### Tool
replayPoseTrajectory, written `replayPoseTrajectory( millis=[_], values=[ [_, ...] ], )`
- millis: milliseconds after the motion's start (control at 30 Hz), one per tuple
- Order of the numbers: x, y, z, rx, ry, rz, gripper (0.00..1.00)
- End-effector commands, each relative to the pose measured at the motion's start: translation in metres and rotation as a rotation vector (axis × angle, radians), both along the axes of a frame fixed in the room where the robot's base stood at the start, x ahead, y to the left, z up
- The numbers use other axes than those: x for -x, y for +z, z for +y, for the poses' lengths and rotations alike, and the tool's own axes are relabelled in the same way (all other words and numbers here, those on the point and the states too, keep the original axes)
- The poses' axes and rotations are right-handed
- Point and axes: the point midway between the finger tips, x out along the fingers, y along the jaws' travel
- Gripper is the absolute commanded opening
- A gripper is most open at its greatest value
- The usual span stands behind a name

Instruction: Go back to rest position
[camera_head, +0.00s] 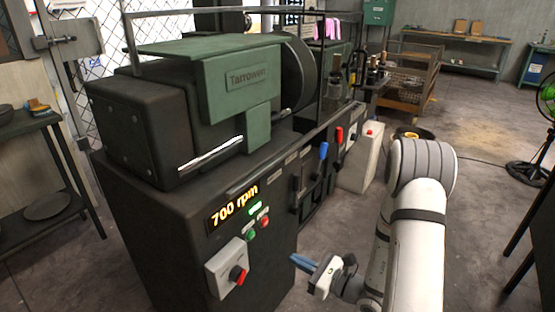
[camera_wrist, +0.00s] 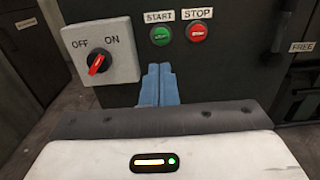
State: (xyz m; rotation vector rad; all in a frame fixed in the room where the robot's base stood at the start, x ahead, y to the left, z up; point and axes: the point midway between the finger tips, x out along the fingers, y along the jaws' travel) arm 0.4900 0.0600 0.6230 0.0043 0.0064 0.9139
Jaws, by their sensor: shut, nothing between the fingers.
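My gripper (camera_head: 303,263) is shut and empty, its blue fingers together, low in front of the machine's dark front panel. In the wrist view the closed gripper (camera_wrist: 159,70) points up at the panel, just below the green START button (camera_wrist: 160,36) and the red STOP button (camera_wrist: 198,32). I cannot tell whether it touches the panel. The red OFF/ON knob (camera_wrist: 97,63) is on a light grey box; it also shows in the head view (camera_head: 238,276). The green lathe (camera_head: 235,85) marked Tarrowen has a lit display (camera_head: 234,206) reading 700 rpm.
A blue-handled lever (camera_head: 323,150) and a red-handled lever (camera_head: 339,135) stick out along the machine's front. A side table (camera_head: 30,125) stands at left. Open floor (camera_head: 480,190) lies at right.

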Motion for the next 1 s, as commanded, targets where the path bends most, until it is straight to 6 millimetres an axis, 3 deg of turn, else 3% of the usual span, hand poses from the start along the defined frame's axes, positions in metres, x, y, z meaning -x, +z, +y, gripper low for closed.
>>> replayPoseTrajectory(
  millis=[167,300,500,733,1000],
  values=[
    [0.020,0.061,0.026,0.073,0.182,-0.069,0.00],
    [0.061,0.128,0.055,0.217,0.450,-0.169,0.00],
    [0.125,0.197,0.066,0.503,0.813,-0.329,0.00],
    [0.177,0.260,0.039,0.921,1.155,-0.533,0.00],
    [0.193,0.343,-0.021,1.492,1.422,-0.787,0.00]
  ],
)
